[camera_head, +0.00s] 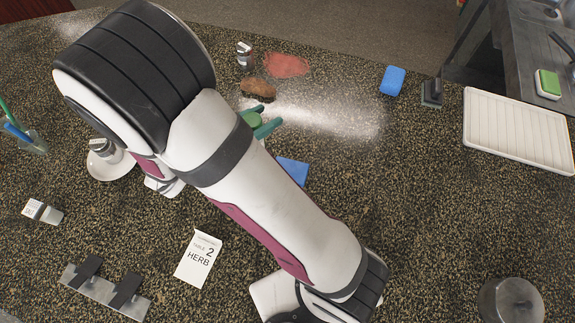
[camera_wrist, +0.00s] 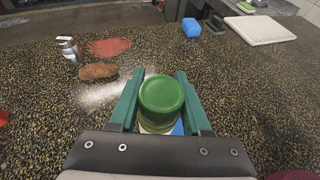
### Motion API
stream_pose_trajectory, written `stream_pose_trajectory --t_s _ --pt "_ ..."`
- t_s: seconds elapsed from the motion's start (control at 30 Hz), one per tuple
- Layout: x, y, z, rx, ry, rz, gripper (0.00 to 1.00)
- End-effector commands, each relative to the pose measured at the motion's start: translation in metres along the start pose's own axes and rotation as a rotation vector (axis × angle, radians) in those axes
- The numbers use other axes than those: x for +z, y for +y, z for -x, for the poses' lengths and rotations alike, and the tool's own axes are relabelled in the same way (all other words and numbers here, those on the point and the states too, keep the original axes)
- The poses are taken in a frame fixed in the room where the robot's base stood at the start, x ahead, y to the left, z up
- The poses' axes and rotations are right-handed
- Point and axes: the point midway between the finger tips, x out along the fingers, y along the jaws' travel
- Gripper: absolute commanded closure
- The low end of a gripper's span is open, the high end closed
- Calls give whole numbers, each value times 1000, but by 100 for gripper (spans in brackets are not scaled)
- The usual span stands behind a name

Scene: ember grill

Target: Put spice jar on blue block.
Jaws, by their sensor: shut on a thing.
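My gripper (camera_head: 261,120) is shut on the spice jar (camera_wrist: 161,95), which has a round green lid. In the head view my arm partly covers the jar (camera_head: 252,119). The jar sits between the two green fingers in the wrist view, seen from above. A flat blue block (camera_head: 292,171) lies on the counter, partly hidden by my arm in the head view. In the wrist view some blue (camera_wrist: 178,128) shows just behind the jar's lower right side. I cannot tell whether the jar touches it.
A brown lump (camera_head: 258,89), red powder (camera_head: 286,65) and a silver shaker (camera_head: 244,56) lie beyond the gripper. A blue sponge (camera_head: 392,80) and white ribbed tray (camera_head: 520,130) are at the right. A table card (camera_head: 198,258) lies in front.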

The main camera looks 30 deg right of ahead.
Motion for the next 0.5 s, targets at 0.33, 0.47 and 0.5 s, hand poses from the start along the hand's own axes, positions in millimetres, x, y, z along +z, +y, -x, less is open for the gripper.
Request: stream_pose_trajectory --t_s 0.33,0.47,0.5 --pt "-4 -82 -33 -326 -9 -123 100" --pt "-27 -82 -43 -326 -8 -124 100" --pt "-36 -82 -47 -326 -9 -123 100"
